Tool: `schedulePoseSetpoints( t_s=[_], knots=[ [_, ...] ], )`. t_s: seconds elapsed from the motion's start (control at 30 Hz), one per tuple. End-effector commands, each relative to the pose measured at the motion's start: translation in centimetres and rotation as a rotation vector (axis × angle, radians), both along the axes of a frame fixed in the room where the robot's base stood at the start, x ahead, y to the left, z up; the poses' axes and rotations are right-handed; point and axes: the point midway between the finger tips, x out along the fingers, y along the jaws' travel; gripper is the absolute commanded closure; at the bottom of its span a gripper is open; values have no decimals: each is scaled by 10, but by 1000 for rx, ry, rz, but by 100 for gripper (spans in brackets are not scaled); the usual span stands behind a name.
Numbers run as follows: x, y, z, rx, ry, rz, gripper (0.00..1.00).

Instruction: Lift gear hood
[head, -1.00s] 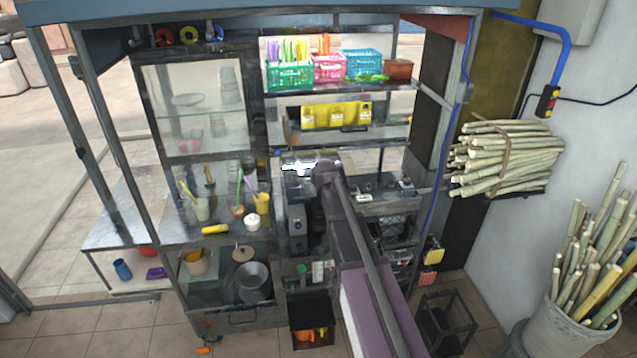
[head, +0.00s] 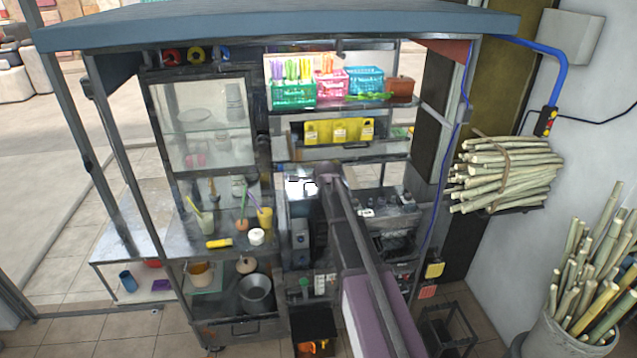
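The cane press stands in the middle of the stall, a grey metal housing (head: 300,232) largely covered by my arm on its right side. A shiny metal top (head: 294,187) shows at its upper end, and this looks like the gear hood, though its outline is too small to be sure. My arm reaches in from the bottom of the picture. My gripper (head: 311,183) is a small dark shape at or just beside this shiny top. I cannot tell whether it touches it, or whether its fingers are open or shut.
A shelf with coloured baskets (head: 293,95) and yellow containers (head: 338,131) is behind the press. Cups and a yellow tumbler (head: 265,217) stand on the left counter. Cane bundles (head: 507,173) are at the right wall. A blue roof (head: 280,33) overhangs the stall.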

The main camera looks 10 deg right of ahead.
Motion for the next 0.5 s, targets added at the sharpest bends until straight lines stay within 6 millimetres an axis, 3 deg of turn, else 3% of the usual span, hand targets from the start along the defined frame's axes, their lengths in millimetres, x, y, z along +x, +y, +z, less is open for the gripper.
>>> schedulePoseSetpoints(
  t_s=[0.07,0.1,0.2,0.5],
  knots=[
    [-1,1,0,1,1,1,100],
    [-1,0,0,1,1,1,77],
    [-1,0,0,0,1,0,48],
    [-1,-1,0,-1,1,-1,48]
  ],
)
